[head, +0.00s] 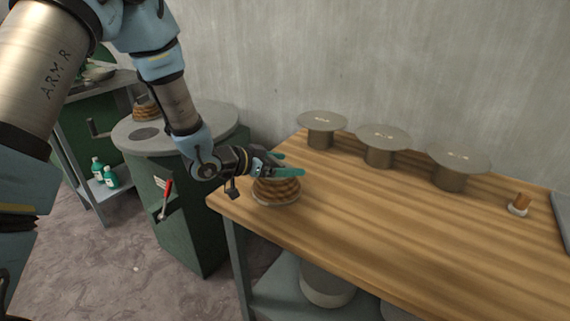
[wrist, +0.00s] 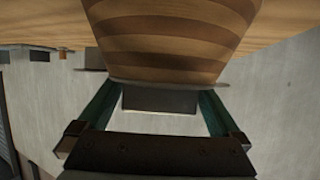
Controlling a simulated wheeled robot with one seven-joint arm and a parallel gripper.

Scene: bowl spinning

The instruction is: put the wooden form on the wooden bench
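A wooden form (head: 277,190), banded in light and dark brown with a pale rim at its foot, is upright at the near left corner of the wooden bench (head: 345,215). It appears to rest on the bench top. My gripper (head: 288,166) is at its top, with teal fingers apart. In the wrist view the banded form (wrist: 170,40) fills the upper middle. A grey block below its grey plate lies between my fingertips (wrist: 160,98). I cannot tell whether they press on the block.
Several grey round-topped stands, including one (head: 383,135), line the bench's back by the wall. Another banded form (head: 146,108) is on a round grey-topped green machine (head: 165,190) at left. The bench middle is clear.

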